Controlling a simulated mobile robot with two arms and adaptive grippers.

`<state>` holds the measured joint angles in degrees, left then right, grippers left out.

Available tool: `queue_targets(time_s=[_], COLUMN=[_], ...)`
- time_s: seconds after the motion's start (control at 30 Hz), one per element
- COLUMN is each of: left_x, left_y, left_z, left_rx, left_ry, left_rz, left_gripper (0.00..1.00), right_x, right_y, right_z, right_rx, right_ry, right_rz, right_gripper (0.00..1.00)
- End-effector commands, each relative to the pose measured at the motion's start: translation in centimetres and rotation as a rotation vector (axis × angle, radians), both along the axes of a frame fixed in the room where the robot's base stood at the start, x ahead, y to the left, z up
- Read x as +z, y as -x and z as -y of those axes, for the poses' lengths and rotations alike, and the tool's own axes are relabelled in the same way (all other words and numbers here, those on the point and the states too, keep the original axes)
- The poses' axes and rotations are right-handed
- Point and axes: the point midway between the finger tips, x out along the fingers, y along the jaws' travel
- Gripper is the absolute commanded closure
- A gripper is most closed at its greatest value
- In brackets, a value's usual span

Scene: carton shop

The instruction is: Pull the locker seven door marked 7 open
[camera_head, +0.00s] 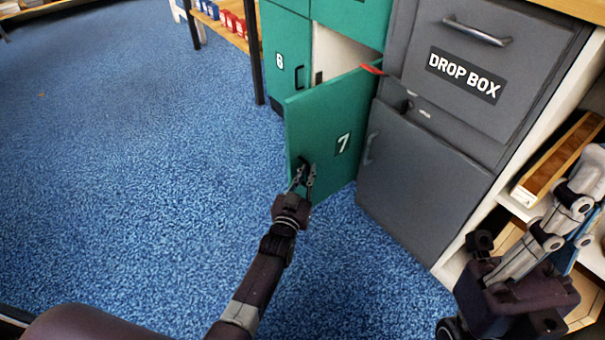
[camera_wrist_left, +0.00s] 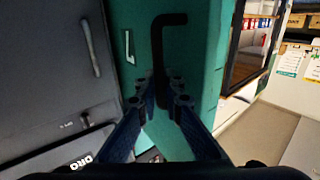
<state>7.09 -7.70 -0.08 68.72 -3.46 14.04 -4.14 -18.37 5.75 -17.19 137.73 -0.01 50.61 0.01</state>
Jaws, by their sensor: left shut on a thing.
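The green locker seven door (camera_head: 325,115), marked with a white 7, stands swung well out from the locker front, with the pale locker interior (camera_head: 335,50) showing behind its top edge. My left gripper (camera_head: 306,172) is shut on the door's dark handle (camera_head: 303,162) near the door's free edge. In the left wrist view the black handle (camera_wrist_left: 158,40) runs down between the fingertips (camera_wrist_left: 163,88), beside the green door (camera_wrist_left: 195,40). My right gripper (camera_head: 545,245) is at the lower right in the head view, away from the door; its finger opening is unclear.
A grey drop box cabinet (camera_head: 420,160) stands right of the door. Green locker 6 (camera_head: 284,55) is shut on the left. A red piece (camera_head: 372,69) shows at the door's top edge. Blue carpet (camera_head: 150,150) is clear to the left. A shelf with a wooden tray (camera_head: 555,160) is at right.

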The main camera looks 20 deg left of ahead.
Motion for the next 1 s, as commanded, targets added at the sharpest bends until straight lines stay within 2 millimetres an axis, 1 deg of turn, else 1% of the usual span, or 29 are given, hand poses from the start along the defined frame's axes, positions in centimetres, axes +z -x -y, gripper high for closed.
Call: queue_targets(time_s=[0.03,0.37,0.4,0.47,0.77,0.87,1.0], left_x=[-0.4,-0.3,-0.4,-0.3,-0.1,-0.1,-0.2], left_y=[0.1,0.1,0.1,0.1,0.1,0.7,2.5], left_z=[-0.2,-0.1,-0.1,-0.1,0.0,0.0,0.0], left_rx=[0.003,0.002,0.002,0.001,0.0,0.0,0.0], left_ry=[-0.003,-0.003,-0.003,-0.002,0.0,0.0,0.0], left_rz=[-0.006,-0.006,-0.006,-0.006,-0.002,-0.002,-0.003], left_gripper=[1.0,1.0,0.91,0.85,0.85,0.85,0.85], right_x=[0.0,0.1,0.1,0.1,-0.1,-0.1,-0.1], right_y=[0.0,0.0,0.0,0.0,-0.1,-0.1,-0.1], right_z=[0.0,0.0,0.0,0.0,0.1,0.1,0.1], right_rx=[0.0,-0.001,-0.001,-0.001,-0.002,-0.002,-0.002], right_ry=[0.0,-0.003,-0.003,-0.004,-0.006,-0.005,-0.004], right_rz=[0.001,0.001,0.001,0.002,-0.004,-0.004,-0.002], right_gripper=[1.0,1.0,1.0,1.0,1.0,1.0,1.0])
